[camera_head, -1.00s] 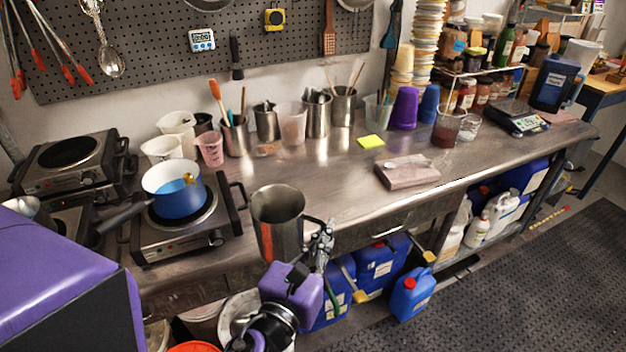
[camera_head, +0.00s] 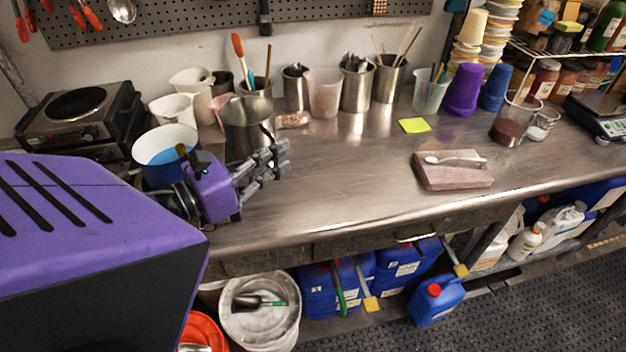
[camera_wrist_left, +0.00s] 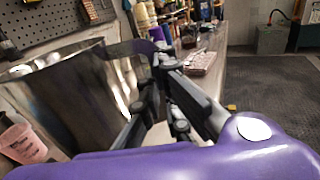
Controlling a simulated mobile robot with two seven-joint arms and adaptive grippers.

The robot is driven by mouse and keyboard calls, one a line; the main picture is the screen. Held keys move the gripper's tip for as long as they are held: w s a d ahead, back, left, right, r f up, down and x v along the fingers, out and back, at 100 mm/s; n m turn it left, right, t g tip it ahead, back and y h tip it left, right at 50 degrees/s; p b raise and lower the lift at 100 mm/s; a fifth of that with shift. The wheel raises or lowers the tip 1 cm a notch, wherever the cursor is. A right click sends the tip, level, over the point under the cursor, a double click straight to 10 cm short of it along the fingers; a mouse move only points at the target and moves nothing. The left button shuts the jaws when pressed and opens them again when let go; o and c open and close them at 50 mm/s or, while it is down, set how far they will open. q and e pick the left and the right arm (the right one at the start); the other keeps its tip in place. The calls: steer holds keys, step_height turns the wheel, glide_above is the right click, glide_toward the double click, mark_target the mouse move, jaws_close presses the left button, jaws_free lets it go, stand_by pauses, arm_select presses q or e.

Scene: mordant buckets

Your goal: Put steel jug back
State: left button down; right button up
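The steel jug (camera_head: 246,128) is upright at the back left of the bench, in front of the white beakers. Its base is hidden behind my left gripper, so I cannot tell whether it touches the bench. My left gripper (camera_head: 281,160) is in front of the jug, at its handle side, with its two fingers apart. In the left wrist view the jug (camera_wrist_left: 70,95) fills the left side. Its handle (camera_wrist_left: 133,50) curves close to the fingertips (camera_wrist_left: 162,65); contact is unclear. My right gripper is not in view.
The middle of the bench is clear up to the block with a spoon (camera_head: 452,172).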

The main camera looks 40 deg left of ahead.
arm_select(q)
steer(key=shift+a+r+h, duration=0.25)
steer(key=shift+a+h, duration=0.05)
steer(key=shift+a, duration=0.1)
steer(key=w+d+f, duration=0.2)
steer(key=w+f, duration=0.2)
steer(key=w+d+f, duration=0.2)
steer(key=w+f, duration=0.2)
steer(key=w+d+f, duration=0.1)
steer(key=w+f, duration=0.3)
steer(key=shift+w+d, duration=0.3)
steer(key=shift+d, duration=0.1)
steer(key=shift+f, duration=0.35)
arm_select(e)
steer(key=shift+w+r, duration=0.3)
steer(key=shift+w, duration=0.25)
arm_select(q)
steer(key=c, duration=2.5)
jaws_free()
steer(key=shift+f, duration=0.35)
steer(key=o, duration=0.5)
steer(key=shift+s+r, duration=0.1)
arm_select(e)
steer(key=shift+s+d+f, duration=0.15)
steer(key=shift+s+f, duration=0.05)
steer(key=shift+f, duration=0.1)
